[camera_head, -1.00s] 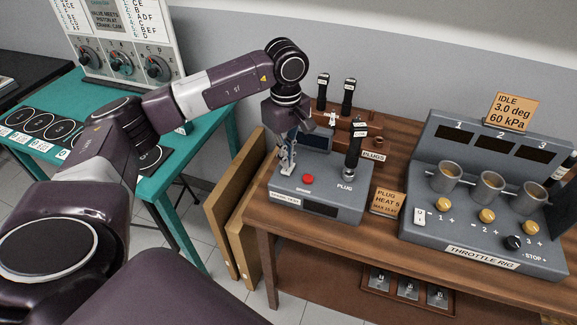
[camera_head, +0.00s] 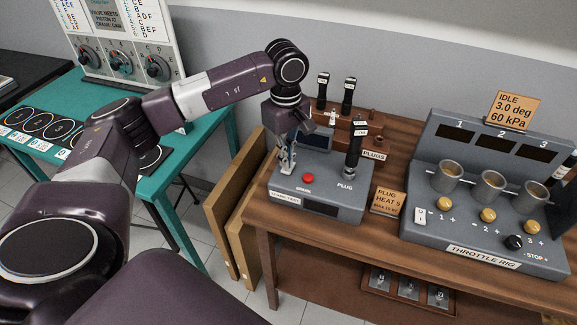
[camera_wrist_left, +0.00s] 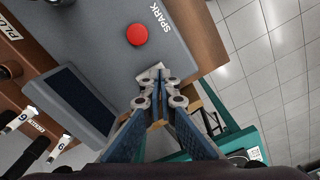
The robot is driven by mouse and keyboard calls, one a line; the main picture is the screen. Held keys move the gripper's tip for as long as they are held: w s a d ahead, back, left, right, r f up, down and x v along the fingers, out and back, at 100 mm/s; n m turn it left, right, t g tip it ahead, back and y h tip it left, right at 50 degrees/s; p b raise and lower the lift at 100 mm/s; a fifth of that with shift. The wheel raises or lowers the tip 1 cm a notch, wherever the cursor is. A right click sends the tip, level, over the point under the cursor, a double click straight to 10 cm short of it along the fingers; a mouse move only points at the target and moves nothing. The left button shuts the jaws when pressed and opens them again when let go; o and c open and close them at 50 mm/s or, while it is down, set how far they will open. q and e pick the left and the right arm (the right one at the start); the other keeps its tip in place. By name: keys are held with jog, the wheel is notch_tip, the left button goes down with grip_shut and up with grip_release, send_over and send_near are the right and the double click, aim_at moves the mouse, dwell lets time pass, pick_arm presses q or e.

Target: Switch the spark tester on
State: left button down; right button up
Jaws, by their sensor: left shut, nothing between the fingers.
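The spark tester (camera_head: 335,188) is a grey box near the left end of the wooden bench. It has a red button (camera_head: 308,178) beside the word SPARK, a dark display and a dark plug standing in its socket (camera_head: 353,158). My left gripper (camera_head: 286,171) is shut and empty, pointing down at the tester's left edge, left of the red button. In the left wrist view the closed fingertips (camera_wrist_left: 155,84) are at a small pale metal part (camera_wrist_left: 151,72) by the tester's edge. The fingers partly hide this part; I cannot tell its position or whether they touch it. The red button (camera_wrist_left: 137,35) is clear of the fingers.
A plug rack (camera_head: 372,142) stands behind the tester. A plug card (camera_head: 387,201) and the throttle rig (camera_head: 480,215) are to its right. A teal table (camera_head: 200,165) is to the left, with wooden boards (camera_head: 235,215) leaning in the gap.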

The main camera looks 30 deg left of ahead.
pick_arm(q)
jog(key=shift+f+b, duration=0.6)
jog(key=shift+f, duration=0.2)
jog(key=shift+r, duration=0.2)
jog(key=shift+r+p, duration=2.05)
jog(key=shift+r, duration=1.35)
